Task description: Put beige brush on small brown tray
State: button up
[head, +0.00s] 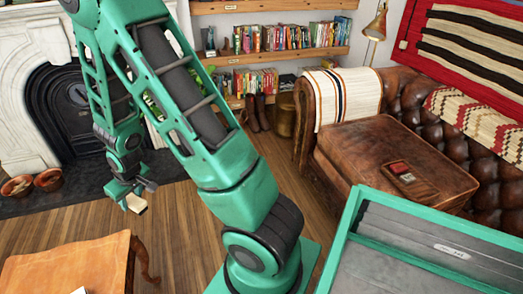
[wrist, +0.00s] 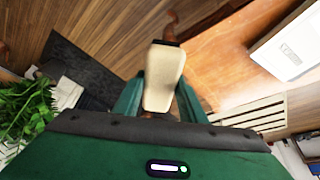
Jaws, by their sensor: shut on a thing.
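The beige brush (wrist: 163,72) is gripped between my gripper's green fingers (wrist: 157,98) in the wrist view. It has a pale rounded body with a dark end, and the fingers are on either side of it. In the head view my gripper (head: 128,194) hangs over the wooden floor, above and beyond the wooden table. The brush shows there as a small pale piece (head: 138,204) at the fingertips, clear of the table.
An orange-brown wooden table (head: 70,266) stands at the lower left. Brown bowls (head: 48,179) sit on the dark hearth by the fireplace. The floor between is open.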

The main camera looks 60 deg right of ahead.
aim_at(419, 191)
jog(key=z, duration=1)
jog(key=i, duration=0.7)
jog(key=z, duration=2.8)
